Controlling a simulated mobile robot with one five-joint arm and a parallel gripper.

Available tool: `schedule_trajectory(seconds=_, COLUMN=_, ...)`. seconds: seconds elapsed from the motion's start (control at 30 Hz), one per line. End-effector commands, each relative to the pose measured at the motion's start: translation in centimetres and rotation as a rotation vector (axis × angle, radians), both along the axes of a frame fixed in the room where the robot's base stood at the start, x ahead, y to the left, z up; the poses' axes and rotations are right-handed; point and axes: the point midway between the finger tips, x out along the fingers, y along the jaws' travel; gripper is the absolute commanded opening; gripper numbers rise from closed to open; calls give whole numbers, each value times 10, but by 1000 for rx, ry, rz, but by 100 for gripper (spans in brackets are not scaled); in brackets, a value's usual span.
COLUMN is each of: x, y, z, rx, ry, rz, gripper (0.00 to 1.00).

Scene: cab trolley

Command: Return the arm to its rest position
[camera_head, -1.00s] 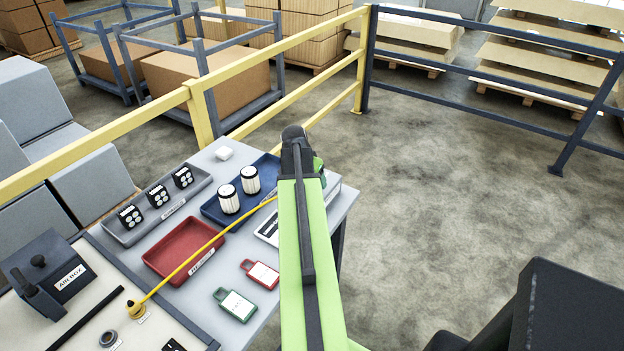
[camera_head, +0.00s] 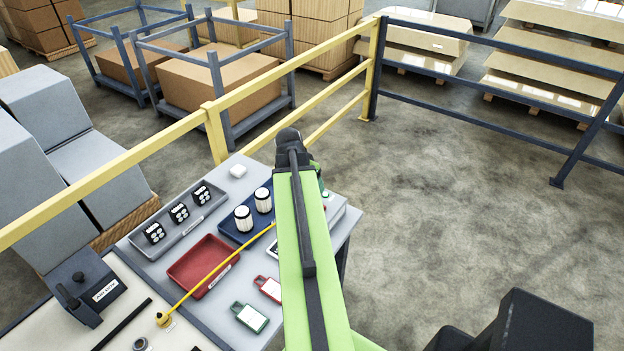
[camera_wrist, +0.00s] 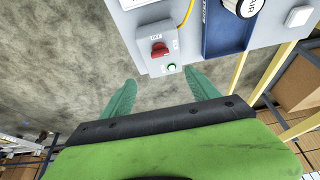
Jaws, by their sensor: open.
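My gripper shows in the wrist view (camera_wrist: 160,100) as two green fingers spread apart with nothing between them. A grey control box (camera_wrist: 150,35) with a red rotary switch (camera_wrist: 160,49) and a green button (camera_wrist: 171,67) lies just beyond the fingertips, apart from them. In the head view my green arm reaches forward over the right side of the grey table (camera_head: 215,313), and it hides most of the control box (camera_head: 336,206).
A red tray (camera_head: 190,285), a blue tray (camera_head: 232,232) with two white cylinders, a grey tray (camera_head: 160,258), and red (camera_head: 268,288) and green (camera_head: 250,317) tags lie on the table. A yellow cable (camera_head: 215,270) crosses it. A yellow rail (camera_head: 120,160) runs behind. Open floor (camera_head: 440,200) lies right.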

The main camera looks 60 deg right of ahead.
Motion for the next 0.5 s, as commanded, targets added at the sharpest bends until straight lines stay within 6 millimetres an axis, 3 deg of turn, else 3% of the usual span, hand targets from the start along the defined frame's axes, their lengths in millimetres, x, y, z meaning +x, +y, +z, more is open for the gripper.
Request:
schedule_trajectory(seconds=0.43, x=1, y=0, z=-1, rx=0, ry=-1, rz=1, gripper=70)
schedule_trajectory(seconds=0.5, x=9, y=6, z=-3, rx=0, ry=0, rz=17, gripper=70)
